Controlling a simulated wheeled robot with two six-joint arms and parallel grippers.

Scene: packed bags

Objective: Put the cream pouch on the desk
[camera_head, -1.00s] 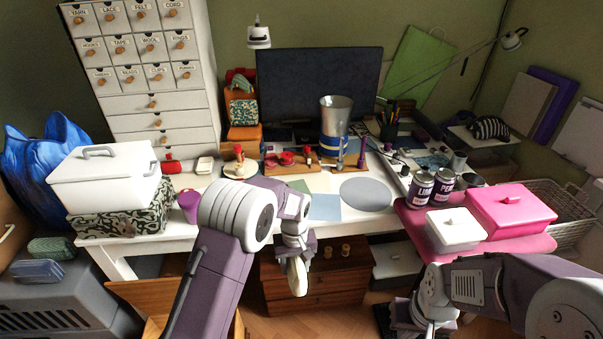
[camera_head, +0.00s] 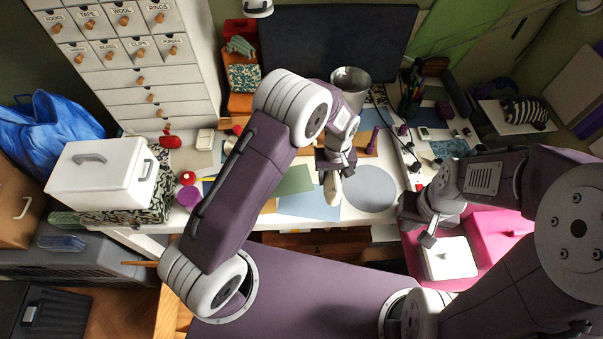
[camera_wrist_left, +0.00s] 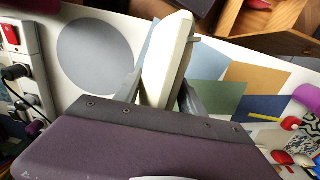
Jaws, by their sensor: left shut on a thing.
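The cream pouch (camera_head: 333,187) is gripped by my left gripper (camera_head: 332,172), with its lower part sticking out below the fingers. In the left wrist view, the pouch (camera_wrist_left: 167,60) is pale, flat and upright between the two fingers (camera_wrist_left: 160,90). It is over the white desk (camera_wrist_left: 48,85), between a grey round mat (camera_head: 370,188) and a blue sheet (camera_head: 312,207); whether it touches the surface I cannot tell. My right gripper (camera_head: 416,226) is empty beside the pink table; its finger opening is unclear.
A metal bucket (camera_head: 350,88) and a dark monitor (camera_head: 330,50) stand behind. A power strip (camera_wrist_left: 22,60) lies near the round mat. A white box (camera_head: 448,258) and a pink box (camera_head: 500,232) are at the right. A white cooler (camera_head: 100,175) is at the left.

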